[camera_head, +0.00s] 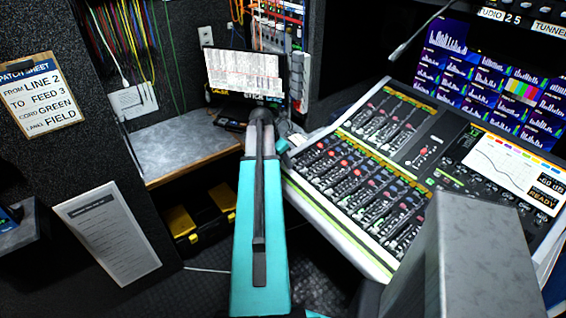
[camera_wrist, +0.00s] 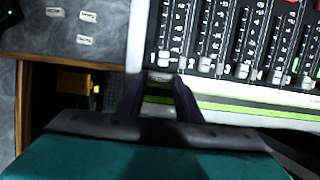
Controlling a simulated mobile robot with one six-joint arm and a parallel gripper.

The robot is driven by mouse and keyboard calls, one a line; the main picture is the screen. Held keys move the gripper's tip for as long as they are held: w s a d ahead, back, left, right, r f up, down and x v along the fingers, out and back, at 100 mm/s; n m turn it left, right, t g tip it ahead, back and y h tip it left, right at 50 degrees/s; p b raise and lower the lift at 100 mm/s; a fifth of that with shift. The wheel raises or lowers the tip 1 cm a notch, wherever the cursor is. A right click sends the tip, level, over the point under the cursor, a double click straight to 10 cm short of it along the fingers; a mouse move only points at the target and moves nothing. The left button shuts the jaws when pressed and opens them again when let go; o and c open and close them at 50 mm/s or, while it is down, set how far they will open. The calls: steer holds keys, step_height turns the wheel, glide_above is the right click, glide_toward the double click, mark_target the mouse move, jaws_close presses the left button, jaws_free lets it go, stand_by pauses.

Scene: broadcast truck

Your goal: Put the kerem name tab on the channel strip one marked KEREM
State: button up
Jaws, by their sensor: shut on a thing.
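In the wrist view my gripper (camera_wrist: 160,88) is shut on a small, pale grey piece (camera_wrist: 160,77), probably a name tab; any lettering on it is unreadable. It hangs over the near left edge of the mixing console (camera_wrist: 225,87), close to the bottom of the leftmost fader. I cannot tell whether the piece touches the console. The console (camera_head: 345,170) also shows in the head view, where my arm hides most of the gripper. No strip marking KEREM is legible.
Several white tabs (camera_wrist: 88,16) lie on the grey desk (camera_head: 185,142) left of the console. A monitor (camera_head: 245,75) stands at the desk's back. A yellow and black case (camera_wrist: 75,82) sits in the space below. A grey block (camera_head: 470,260) stands at the front right.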

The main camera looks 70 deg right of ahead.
steer(key=shift+f, duration=0.5)
steer(key=shift+f, duration=0.1)
steer(key=o, duration=1)
steer(key=shift+r, duration=0.2)
steer(key=shift+b+v, duration=1)
steer(key=shift+v, duration=4.95)
steer(key=shift+a+f, duration=0.1)
